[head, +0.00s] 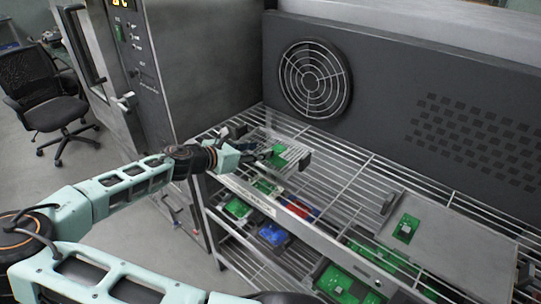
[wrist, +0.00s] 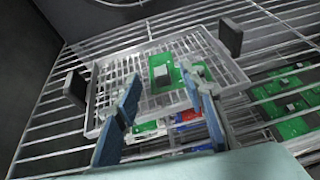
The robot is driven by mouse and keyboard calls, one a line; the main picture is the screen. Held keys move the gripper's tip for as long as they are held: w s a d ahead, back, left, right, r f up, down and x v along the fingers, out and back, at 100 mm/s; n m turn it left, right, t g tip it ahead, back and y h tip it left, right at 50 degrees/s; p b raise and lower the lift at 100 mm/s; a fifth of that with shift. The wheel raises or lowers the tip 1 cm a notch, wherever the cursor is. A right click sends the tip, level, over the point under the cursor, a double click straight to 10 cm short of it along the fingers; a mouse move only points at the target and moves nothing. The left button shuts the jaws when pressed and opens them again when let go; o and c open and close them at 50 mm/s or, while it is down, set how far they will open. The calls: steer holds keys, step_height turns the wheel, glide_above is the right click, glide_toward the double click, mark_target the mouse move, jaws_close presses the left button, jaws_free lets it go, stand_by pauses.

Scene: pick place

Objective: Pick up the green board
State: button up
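A green board (head: 279,156) with a pale chip lies in a shallow wire tray (head: 262,139) on the top rack. In the wrist view the board (wrist: 160,72) lies towards the right side of the tray (wrist: 98,118). My gripper (head: 267,156) is over the tray, close beside the board. Another green board (head: 407,228) lies on a flat grey tray (head: 450,235) at the right.
The wire tray has upright black handles (wrist: 230,38) on two sides. The wire rack (head: 345,180) is bare between the two trays. Lower shelves hold several green, blue (head: 273,234) and red (head: 299,210) boards. A dark panel with a round fan grille (head: 314,80) stands behind.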

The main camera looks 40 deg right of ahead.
mark_target(270, 149)
steer(key=shift+f+p+x, duration=0.15)
steer(key=shift+x, duration=1.65)
steer(key=shift+f+p+x, duration=0.1)
steer(key=shift+p+x, duration=0.05)
steer(key=shift+x, duration=1.6)
steer(key=shift+w+a, duration=0.1)
steer(key=shift+c, duration=0.4)
steer(key=c, duration=0.7)
